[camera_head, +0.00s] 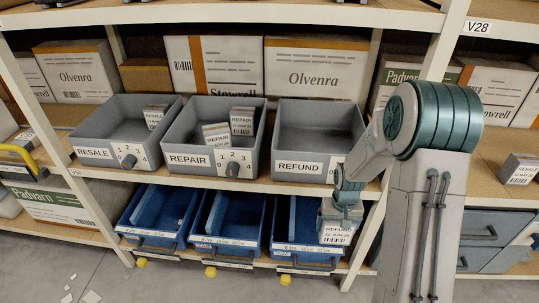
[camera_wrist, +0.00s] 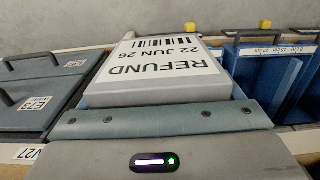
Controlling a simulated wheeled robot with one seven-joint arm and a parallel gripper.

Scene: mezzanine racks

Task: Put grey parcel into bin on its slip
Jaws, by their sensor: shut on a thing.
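My gripper (camera_head: 343,208) is shut on the grey parcel (camera_head: 327,216). Its white slip reads REFUND, 22 JUN 26, and the slip also faces up in the wrist view (camera_wrist: 158,62). The parcel is held below and to the right of the grey REFUND bin (camera_head: 318,118), near the lower blue bins. The REFUND bin looks empty; my arm hides its right front corner and most of its dial. The REPAIR bin (camera_head: 184,159) holds two labelled parcels (camera_head: 242,120). The RESALE bin (camera_head: 93,153) holds one labelled parcel (camera_head: 153,117).
Blue open bins (camera_head: 160,215) line the lower shelf below the grey bins, with yellow stops in front. The shelf post (camera_head: 443,45) stands behind my arm. Another grey labelled parcel (camera_head: 520,168) sits on the right shelf. Cartons (camera_head: 318,70) stand behind the bins.

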